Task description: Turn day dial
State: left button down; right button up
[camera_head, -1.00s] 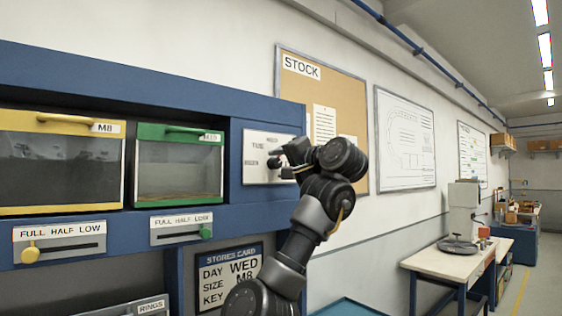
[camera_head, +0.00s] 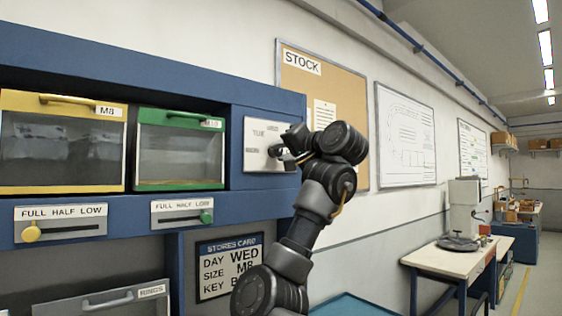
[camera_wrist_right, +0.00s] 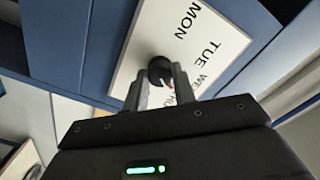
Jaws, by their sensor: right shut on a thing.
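The day dial is a black knob (camera_wrist_right: 160,72) on a white plate (camera_wrist_right: 205,28) lettered MON, TUE, WE and a partly hidden fourth label. A red mark shows on the knob near the right finger. In the head view the plate (camera_head: 262,128) is on the blue cabinet's right end, its lettering small and partly covered by my gripper. My right gripper (camera_head: 277,153) is at the plate; in the wrist view its two fingers (camera_wrist_right: 160,85) are shut on the knob, one on each side. The stores card (camera_head: 229,268) below reads DAY WED, SIZE M8. My left gripper is not in view.
Left of the plate are a yellow-framed M8 bin (camera_head: 62,145) and a green-framed bin (camera_head: 180,150), with FULL HALF LOW sliders (camera_head: 32,233) below. A corkboard (camera_head: 345,90) hangs right of the cabinet. A workbench (camera_head: 445,260) stands farther right.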

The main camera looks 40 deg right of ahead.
jog(key=n+b, duration=0.4)
jog(key=shift+d+f+b, duration=0.1)
jog(key=shift+f+b, duration=0.1)
jog(key=shift+b, duration=0.15)
jog(key=shift+r+n+b, duration=0.15)
jog(key=shift+n+b, duration=0.75)
jog(key=shift+n, duration=0.1)
jog(key=shift+s+n, duration=0.1)
jog(key=shift+n, duration=0.2)
jog(key=shift+r, duration=0.15)
jog(key=o, duration=1)
jog(key=shift+c, duration=0.2)
jog(key=shift+f+b, duration=0.2)
jog(key=shift+b, duration=0.1)
